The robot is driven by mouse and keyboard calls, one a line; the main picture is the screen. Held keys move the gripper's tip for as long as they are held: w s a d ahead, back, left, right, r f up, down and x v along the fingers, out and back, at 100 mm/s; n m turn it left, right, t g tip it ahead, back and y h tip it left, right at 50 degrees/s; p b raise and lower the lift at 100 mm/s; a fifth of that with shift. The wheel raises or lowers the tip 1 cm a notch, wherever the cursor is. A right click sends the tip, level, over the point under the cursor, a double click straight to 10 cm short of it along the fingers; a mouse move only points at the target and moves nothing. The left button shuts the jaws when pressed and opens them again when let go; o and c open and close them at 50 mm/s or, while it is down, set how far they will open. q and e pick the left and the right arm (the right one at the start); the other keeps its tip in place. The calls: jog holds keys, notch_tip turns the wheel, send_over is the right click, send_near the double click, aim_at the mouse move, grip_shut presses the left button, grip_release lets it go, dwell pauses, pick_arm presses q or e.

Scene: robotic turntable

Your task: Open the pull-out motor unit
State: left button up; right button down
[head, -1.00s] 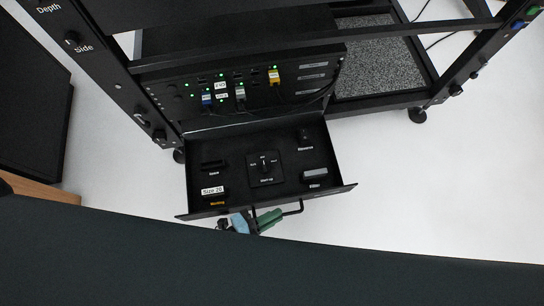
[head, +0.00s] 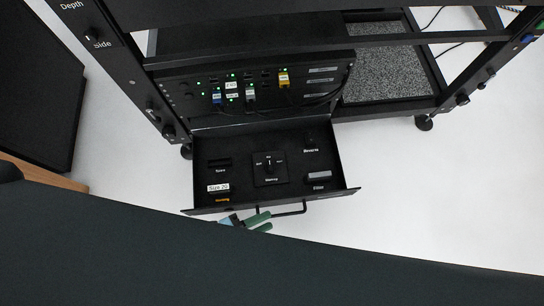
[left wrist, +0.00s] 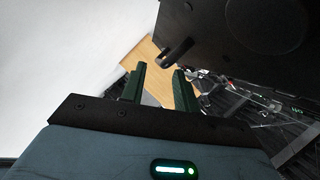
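The pull-out motor unit is a black drawer (head: 235,166) low in the black rack, pulled out with its inside showing in the head view. A dark bar handle (head: 291,213) sticks out from its front. My left gripper (head: 263,223) is at the left part of the handle, its green fingers spread. In the left wrist view, the left gripper (left wrist: 160,78) is open with an empty gap between its fingers. The handle's end (left wrist: 176,52) shows just beyond the fingertips, not between them. My right gripper is not in view.
A panel with lit ports and plugged cables (head: 250,88) sits above the drawer. A grey textured panel (head: 384,75) is in the rack at right. A black object (head: 38,90) and a wooden surface (head: 45,174) stand at left. White floor is clear at right.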

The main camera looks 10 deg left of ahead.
pick_arm(q)
jog(key=v, duration=0.3)
jog(key=shift+s+a+p, duration=0.15)
jog(key=shift+a+p, duration=0.15)
jog(key=shift+p, duration=0.05)
jog(key=shift+r, duration=0.1)
